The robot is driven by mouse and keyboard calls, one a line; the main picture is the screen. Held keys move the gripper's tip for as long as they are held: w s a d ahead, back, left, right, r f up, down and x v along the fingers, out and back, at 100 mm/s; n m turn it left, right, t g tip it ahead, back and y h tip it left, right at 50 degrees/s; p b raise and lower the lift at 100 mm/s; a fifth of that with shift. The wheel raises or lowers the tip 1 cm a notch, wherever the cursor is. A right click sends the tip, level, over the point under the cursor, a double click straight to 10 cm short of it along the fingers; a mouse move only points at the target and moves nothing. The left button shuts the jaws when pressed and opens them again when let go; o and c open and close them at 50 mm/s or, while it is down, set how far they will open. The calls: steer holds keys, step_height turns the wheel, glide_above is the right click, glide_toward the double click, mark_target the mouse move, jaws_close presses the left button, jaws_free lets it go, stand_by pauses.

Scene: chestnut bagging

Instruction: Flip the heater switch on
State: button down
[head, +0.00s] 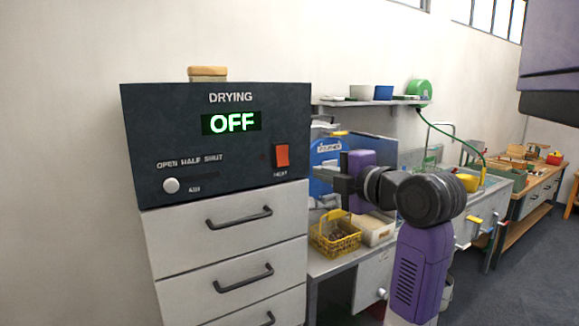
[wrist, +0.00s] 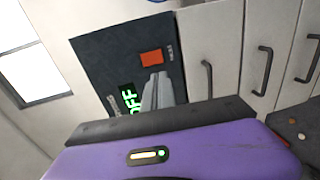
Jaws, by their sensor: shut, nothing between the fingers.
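The drying unit (head: 150,130) is a dark box on top of a white drawer cabinet, and its green display (head: 231,122) reads OFF. The heater switch (head: 282,156) is an orange-red rocker at the right of its front panel, above the label HEAT. In the wrist view the switch (wrist: 151,57) shows just beyond the fingertips. My gripper (head: 318,168) is shut and empty, to the right of the switch in the head view and pointing left. It also shows in the wrist view (wrist: 154,80), with its fingers together. I see no contact with the switch.
A round air knob (head: 171,185) sits at the panel's lower left. Drawers with dark handles (head: 239,217) are below. A yellow basket (head: 335,234) stands on the bench behind my arm. A shelf (head: 370,102) and a wooden workbench (head: 540,185) are further right.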

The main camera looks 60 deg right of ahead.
mark_target(284, 164)
steer(key=p+x, duration=0.2)
steer(key=x, duration=1)
steer(key=shift+w+d+p, duration=0.2)
steer(key=shift+w+p, duration=0.15)
steer(key=shift+p, duration=0.05)
steer(key=shift+w+d+f, duration=0.1)
steer(key=shift+w+d, duration=0.25)
steer(key=shift+w, duration=0.15)
steer(key=shift+w+d+f, duration=0.1)
steer(key=shift+w, duration=0.1)
